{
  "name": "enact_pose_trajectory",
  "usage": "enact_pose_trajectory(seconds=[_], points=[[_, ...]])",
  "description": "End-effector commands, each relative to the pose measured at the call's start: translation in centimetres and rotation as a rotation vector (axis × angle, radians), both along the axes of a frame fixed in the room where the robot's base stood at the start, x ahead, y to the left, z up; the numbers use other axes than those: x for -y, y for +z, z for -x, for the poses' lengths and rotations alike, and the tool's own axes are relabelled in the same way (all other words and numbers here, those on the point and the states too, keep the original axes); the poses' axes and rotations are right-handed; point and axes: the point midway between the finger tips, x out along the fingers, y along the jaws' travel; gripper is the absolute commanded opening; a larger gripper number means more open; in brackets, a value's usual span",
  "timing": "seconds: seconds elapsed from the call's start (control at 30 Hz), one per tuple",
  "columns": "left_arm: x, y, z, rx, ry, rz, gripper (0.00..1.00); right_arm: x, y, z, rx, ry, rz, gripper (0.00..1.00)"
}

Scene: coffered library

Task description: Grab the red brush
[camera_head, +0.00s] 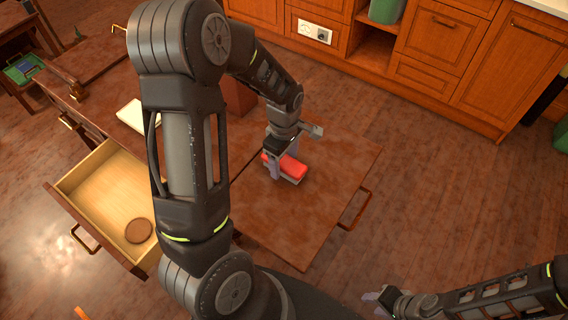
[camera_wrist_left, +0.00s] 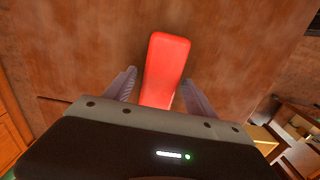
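The red brush (camera_head: 287,167) lies on the wooden desk top, with its red back up and a pale strip along its lower side. My left gripper (camera_head: 284,160) is over it, with its fingers on either side of the brush. In the left wrist view the brush (camera_wrist_left: 164,68) runs from between the two open fingers (camera_wrist_left: 160,92) outward, with a gap visible at each side. My right gripper (camera_head: 381,299) is at the bottom of the head view, away from the desk; its fingertips are small there.
The desk (camera_head: 330,180) has an open drawer (camera_head: 100,190) at the left holding a round brown disc (camera_head: 138,230). A white book-like object (camera_head: 132,115) lies on the desk, partly behind my left arm. Wooden cabinets (camera_head: 440,50) stand at the back. Floor is clear to the right.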

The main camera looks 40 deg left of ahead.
Motion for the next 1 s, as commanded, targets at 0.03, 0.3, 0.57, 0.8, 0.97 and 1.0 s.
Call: enact_pose_trajectory(seconds=[0.03, 0.3, 0.57, 0.8, 0.97, 1.0], points=[[0.0, 0.01, -0.01, 0.0, 0.0, 0.0, 0.59, 0.0, 0.0, 0.0, 0.0, 0.0, 0.0, 0.36], [0.0, 0.01, -0.01, 0.0, 0.0, 0.0, 0.37, 0.0, 0.0, 0.0, 0.0, 0.0, 0.0, 0.36], [0.0, 0.01, -0.01, 0.0, 0.0, 0.0, 0.16, 0.0, 0.0, 0.0, 0.0, 0.0, 0.0, 0.36], [0.0, 0.02, -0.02, 0.001, 0.0, 0.0, 0.03, 0.0, 0.0, 0.0, 0.0, 0.0, 0.0, 0.36], [0.0, 0.1, -0.03, 0.001, 0.0, 0.0, 0.03, 0.0, 0.0, 0.0, 0.0, 0.0, 0.0, 0.36], [-0.01, 0.23, -0.05, 0.001, 0.0, 0.0, 0.03, 0.0, 0.0, 0.0, 0.0, 0.0, 0.0, 0.36]])
